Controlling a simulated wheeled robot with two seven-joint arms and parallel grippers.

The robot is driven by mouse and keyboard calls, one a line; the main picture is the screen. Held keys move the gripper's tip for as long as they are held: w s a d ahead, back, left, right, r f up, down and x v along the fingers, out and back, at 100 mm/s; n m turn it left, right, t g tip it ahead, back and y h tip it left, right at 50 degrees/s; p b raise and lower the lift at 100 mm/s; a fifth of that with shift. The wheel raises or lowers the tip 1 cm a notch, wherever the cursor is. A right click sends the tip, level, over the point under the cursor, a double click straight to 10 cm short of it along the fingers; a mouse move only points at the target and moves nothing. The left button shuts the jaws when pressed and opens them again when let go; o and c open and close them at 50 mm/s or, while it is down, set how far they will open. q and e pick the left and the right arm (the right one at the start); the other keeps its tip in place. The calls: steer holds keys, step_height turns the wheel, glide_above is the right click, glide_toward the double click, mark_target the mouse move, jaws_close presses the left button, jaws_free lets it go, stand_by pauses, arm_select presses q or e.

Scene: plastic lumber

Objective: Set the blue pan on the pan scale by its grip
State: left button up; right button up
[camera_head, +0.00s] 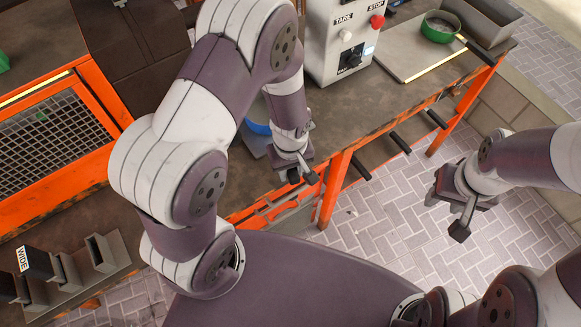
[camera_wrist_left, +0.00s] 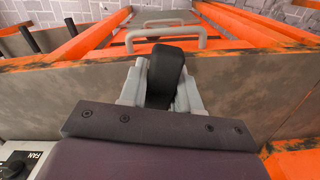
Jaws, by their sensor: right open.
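The blue pan (camera_head: 257,127) shows only as a curved blue sliver on the bench, left of my left gripper; my left arm hides most of it. My left gripper (camera_head: 302,176) points down at the bench's front edge. My right gripper (camera_head: 447,214) is open and empty over the paved floor, away from the bench. I cannot tell which part is the pan scale.
A white control box (camera_head: 342,40) with TARE and STOP labels stands on the bench (camera_head: 385,112). Right of it, a green round pan (camera_head: 440,27) sits on a grey plate (camera_head: 408,55). Orange rails and black pegs (camera_head: 400,142) line the front edge. Grey holders (camera_head: 100,253) stand lower left.

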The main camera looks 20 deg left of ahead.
arm_select(q)
steer(key=o, duration=0.5)
